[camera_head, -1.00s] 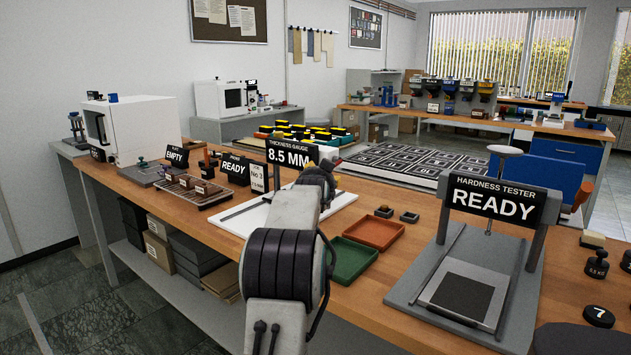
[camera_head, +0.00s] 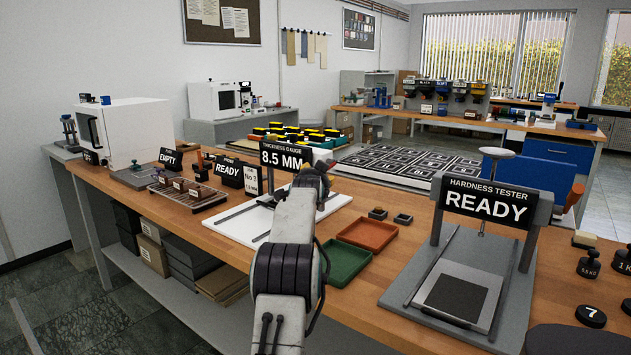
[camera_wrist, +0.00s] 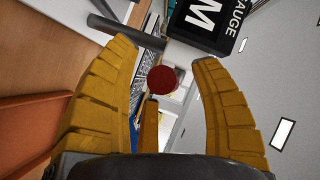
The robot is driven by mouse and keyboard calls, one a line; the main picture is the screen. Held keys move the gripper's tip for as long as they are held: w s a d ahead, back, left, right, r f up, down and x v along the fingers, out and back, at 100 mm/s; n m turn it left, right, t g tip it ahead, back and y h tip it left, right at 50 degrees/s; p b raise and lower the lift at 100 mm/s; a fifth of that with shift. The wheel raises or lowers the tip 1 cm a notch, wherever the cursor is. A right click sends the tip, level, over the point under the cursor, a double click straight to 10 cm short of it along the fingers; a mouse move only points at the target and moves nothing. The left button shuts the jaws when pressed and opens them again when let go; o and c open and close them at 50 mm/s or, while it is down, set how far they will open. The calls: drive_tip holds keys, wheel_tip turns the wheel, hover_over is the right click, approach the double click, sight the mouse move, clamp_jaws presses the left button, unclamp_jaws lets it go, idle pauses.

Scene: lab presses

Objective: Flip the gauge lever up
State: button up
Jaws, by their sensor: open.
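The thickness gauge (camera_head: 284,157) stands on the bench with its black sign reading 8.5 MM. Part of that sign shows tilted at the top of the wrist view (camera_wrist: 208,22). A dark red round knob (camera_wrist: 162,80), which looks like the lever's end, sits between my fingers in the wrist view, with no finger seen touching it. A dark bar (camera_wrist: 122,33) lies up and to the left of it. My gripper (camera_wrist: 165,75) is open, its yellow fingers spread on both sides of the knob. In the head view my arm hides most of the gripper and the lever.
The gauge's white base plate (camera_head: 238,222) lies under my arm. A red tray (camera_head: 367,234) and a green tray (camera_head: 343,262) lie to the right. The hardness tester (camera_head: 478,250) stands further right. A rack of small blocks (camera_head: 186,190) lies to the left.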

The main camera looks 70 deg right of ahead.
drive_tip(key=shift+c, duration=0.3)
clamp_jaws()
idle(0.3)
